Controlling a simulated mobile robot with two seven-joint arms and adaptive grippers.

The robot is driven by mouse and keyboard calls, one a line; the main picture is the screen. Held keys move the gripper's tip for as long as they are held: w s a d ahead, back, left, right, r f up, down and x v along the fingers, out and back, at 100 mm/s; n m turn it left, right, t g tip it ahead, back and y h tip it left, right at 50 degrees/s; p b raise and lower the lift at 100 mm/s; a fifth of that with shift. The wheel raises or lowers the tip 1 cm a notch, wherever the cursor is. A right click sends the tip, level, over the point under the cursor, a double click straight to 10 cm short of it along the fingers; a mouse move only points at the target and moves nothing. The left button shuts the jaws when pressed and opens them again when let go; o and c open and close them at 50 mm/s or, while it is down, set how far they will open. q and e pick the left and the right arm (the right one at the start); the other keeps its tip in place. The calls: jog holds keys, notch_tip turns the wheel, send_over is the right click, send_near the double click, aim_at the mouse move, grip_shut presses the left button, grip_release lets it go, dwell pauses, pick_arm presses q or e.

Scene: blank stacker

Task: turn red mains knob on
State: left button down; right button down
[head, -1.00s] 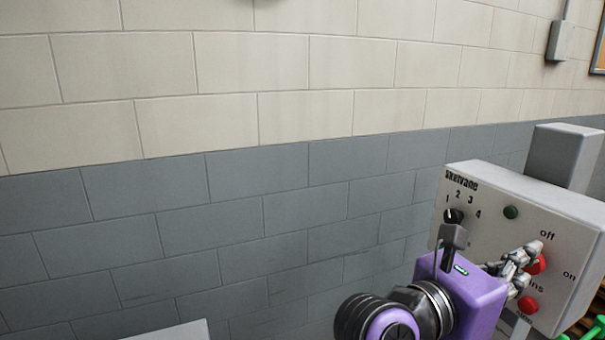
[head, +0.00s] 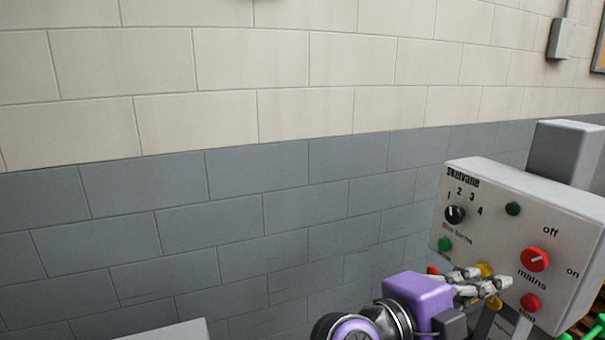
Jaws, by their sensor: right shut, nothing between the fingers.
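The red mains knob (head: 534,260) is on the front of a light grey control box (head: 574,212) at the right. It is fully visible, between the "off" label above and the "on" label to its right. A small pale mark shows on the knob, but I cannot tell clearly which label it points to. My right gripper (head: 498,284) is shut and empty, in front of the box, left of and below the knob. It looks apart from the knob and partly covers the box's lower controls. My left gripper is not in view.
The box also carries a black selector dial (head: 455,215), a dark green lamp (head: 513,209), a green button (head: 445,244) and a red button (head: 530,302) below the knob. A yellow control (head: 485,269) is partly hidden behind my gripper. A block wall stands behind.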

aim_at(534, 260)
jog(key=shift+n, duration=0.7)
jog(key=x, duration=0.6)
jog(key=shift+d, duration=0.4)
jog(key=shift+d+r, duration=0.1)
